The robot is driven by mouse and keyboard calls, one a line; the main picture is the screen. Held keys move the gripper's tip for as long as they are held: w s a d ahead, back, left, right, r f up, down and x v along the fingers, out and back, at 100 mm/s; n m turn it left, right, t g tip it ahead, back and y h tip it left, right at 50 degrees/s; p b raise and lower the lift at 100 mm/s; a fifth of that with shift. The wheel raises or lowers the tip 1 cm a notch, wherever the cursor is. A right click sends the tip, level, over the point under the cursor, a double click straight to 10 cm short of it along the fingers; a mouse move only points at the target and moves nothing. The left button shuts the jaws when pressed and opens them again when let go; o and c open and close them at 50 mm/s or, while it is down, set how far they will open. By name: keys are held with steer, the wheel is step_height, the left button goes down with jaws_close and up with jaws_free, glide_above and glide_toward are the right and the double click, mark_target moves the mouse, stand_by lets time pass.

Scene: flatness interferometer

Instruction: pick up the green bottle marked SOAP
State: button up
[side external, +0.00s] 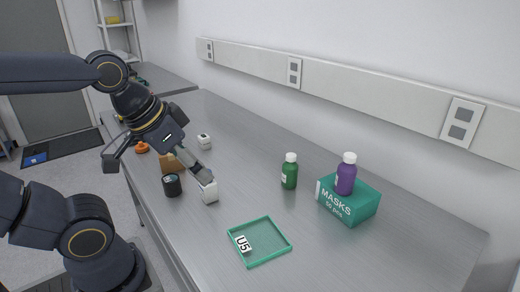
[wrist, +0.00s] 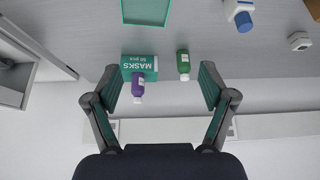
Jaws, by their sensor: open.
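The green bottle (side external: 289,174) with a white cap stands upright on the metal bench, left of the teal MASKS box. A pale label shows on it, but its print is too small to read. In the wrist view the green bottle (wrist: 183,62) appears upside down, between the fingers but well beyond them. My gripper (side external: 158,166) is open and empty, off to the left of the bottle above the bench. In the wrist view both fingers of my gripper (wrist: 160,74) are spread apart.
A purple bottle (side external: 346,176) stands on the MASKS box (side external: 355,208). A green tray (side external: 270,227) marked U5 lies in front. A white bottle (side external: 209,192), dark jar (side external: 172,185), brown block (side external: 178,170) and small white device (side external: 204,141) are near my gripper. A wall rail runs behind.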

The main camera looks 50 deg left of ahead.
steer(key=w+r+m+t, duration=0.1)
steer(key=w+r, duration=0.5)
steer(key=w, duration=0.1)
steer(key=n+g, duration=0.1)
steer(key=g, duration=0.1)
glide_above(288, 162)
steer(key=s, duration=0.4)
step_height(288, 162, down, 12)
steer(key=x, duration=1)
steer(key=shift+s+f, duration=0.15)
steer(key=shift+s, duration=0.1)
steer(key=x, duration=0.6)
steer(key=shift+s+a, duration=0.1)
steer(key=shift+a, duration=0.1)
steer(key=c, duration=1.3)
